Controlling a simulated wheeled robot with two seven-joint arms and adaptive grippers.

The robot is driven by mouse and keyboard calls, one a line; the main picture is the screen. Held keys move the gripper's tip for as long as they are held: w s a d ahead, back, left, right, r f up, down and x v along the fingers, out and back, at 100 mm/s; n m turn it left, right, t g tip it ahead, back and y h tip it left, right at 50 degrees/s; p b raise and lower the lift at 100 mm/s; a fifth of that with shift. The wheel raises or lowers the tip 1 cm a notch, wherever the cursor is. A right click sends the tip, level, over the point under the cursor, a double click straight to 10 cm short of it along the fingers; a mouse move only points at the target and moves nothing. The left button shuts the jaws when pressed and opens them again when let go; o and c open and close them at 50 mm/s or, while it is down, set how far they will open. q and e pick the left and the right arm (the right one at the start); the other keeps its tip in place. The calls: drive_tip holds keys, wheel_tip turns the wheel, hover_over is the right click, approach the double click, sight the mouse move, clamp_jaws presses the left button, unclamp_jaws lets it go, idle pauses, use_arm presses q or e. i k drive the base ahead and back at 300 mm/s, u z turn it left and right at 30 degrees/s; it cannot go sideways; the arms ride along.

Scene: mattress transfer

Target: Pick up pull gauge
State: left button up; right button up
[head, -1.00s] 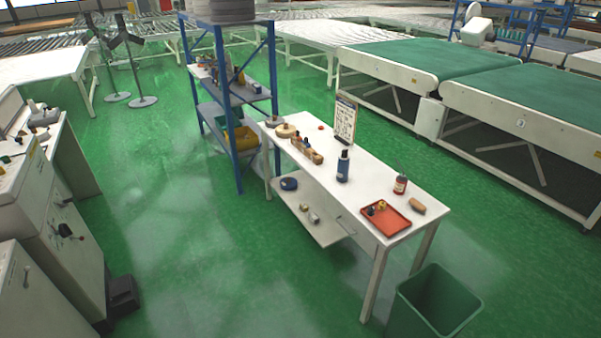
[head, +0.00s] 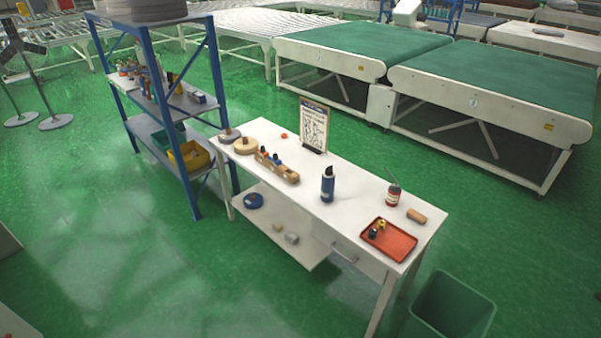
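I cannot make out for certain which item is the pull gauge. The white table (head: 352,204) carries a wooden block with small dark and red-topped pieces (head: 277,168), round tan discs (head: 246,146), a dark blue bottle (head: 327,184), a red bottle (head: 393,194) and a tan block (head: 416,216). An orange tray (head: 403,247) at its near right end holds small yellow and dark pieces (head: 377,229). A framed sheet (head: 314,126) stands at the back edge. Neither of my grippers is in view.
A blue-framed shelf (head: 215,75) with small items and a yellow bin (head: 192,155) stands left of the table. A green waste bin (head: 449,309) stands at the near right. Green-topped conveyors (head: 490,85) lie behind. The green floor (head: 120,270) at left is open.

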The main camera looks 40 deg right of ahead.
sight(328, 183)
drive_tip(key=z, duration=0.2)
drive_tip(key=i, duration=1.65)
drive_tip(key=z, duration=1.2)
drive_tip(key=i, duration=0.95)
drive_tip(key=z, duration=1.05)
